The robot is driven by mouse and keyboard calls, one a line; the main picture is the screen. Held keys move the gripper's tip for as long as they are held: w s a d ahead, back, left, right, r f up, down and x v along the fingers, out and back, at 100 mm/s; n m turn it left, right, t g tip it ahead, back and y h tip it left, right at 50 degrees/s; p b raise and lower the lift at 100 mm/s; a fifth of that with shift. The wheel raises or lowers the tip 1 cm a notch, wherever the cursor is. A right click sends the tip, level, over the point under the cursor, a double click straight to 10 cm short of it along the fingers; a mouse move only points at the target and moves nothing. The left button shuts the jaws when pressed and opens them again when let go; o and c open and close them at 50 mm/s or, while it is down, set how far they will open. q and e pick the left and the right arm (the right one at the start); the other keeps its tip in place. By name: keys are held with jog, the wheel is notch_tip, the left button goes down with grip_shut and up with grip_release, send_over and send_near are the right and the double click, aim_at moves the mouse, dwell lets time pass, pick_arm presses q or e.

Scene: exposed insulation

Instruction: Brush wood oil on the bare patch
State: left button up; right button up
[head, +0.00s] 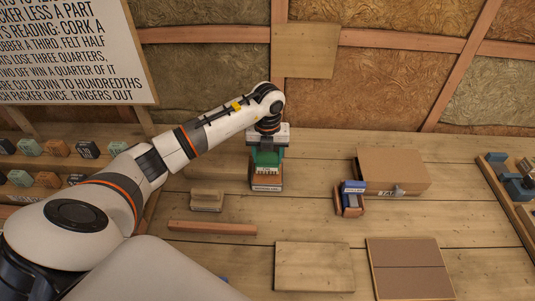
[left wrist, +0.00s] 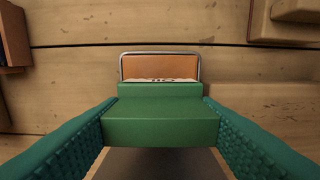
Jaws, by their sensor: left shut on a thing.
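My left gripper (head: 267,160) reaches over the middle of the bench with its fingers pointing down. It is shut on a green block-shaped thing (left wrist: 160,120), gripped from both sides by teal fingers. At its far side shows an orange-brown face (left wrist: 160,68) with a metal rim and partly hidden lettering. In the head view a brown, labelled part (head: 267,183) shows below the fingers, close to the bench. I cannot tell whether it touches the wood. A pale bare board (head: 314,267) lies at the front of the bench. No oiled area is clear. My right gripper is not in view.
A pale wooden block (head: 207,199) and a reddish wood strip (head: 212,228) lie left of centre. A blue-and-brown item (head: 350,198) stands beside a cardboard box (head: 393,170). Shelved blocks (head: 57,149) stand left.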

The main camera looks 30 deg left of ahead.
aim_at(267, 154)
pick_arm(q)
jog(key=shift+f+b, duration=0.35)
jog(key=shift+f, duration=0.15)
dwell(0.4)
jog(key=shift+s, duration=0.1)
dwell(0.8)
notch_tip(267, 154, up, 2)
jog(key=shift+p, duration=0.75)
jog(key=shift+r+p, duration=1.7)
jog(key=shift+r, duration=0.85)
